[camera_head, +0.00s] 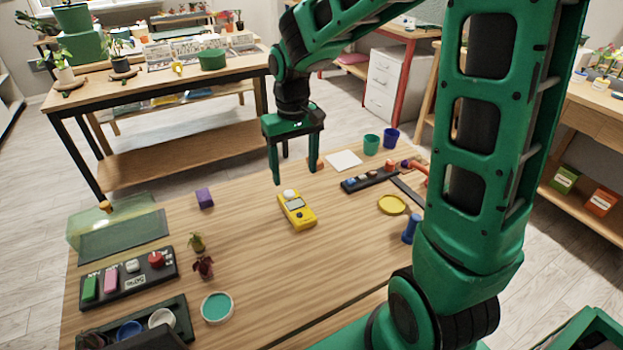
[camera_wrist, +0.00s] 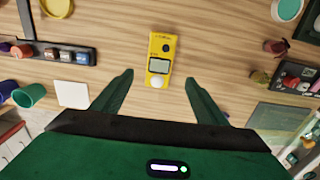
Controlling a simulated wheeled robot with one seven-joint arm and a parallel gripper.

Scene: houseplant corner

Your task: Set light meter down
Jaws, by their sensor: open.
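The yellow light meter (camera_head: 297,211), with a grey display and a white dome at one end, lies on the wooden table (camera_head: 250,240). It also shows in the wrist view (camera_wrist: 161,58), near the top middle, beyond my fingertips and between their lines. My gripper (camera_head: 295,165) is open and empty above the table, behind and above the meter in the head view. In the wrist view its two green fingers (camera_wrist: 158,82) are spread wide, apart from the meter.
A white square (camera_head: 343,160), a teal cup (camera_head: 371,144) and a dark strip of small items (camera_head: 370,179) lie right of the gripper. A yellow dish (camera_head: 392,205) and blue object (camera_head: 410,229) are farther right. A purple block (camera_head: 204,197) is left. Table around the meter is clear.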

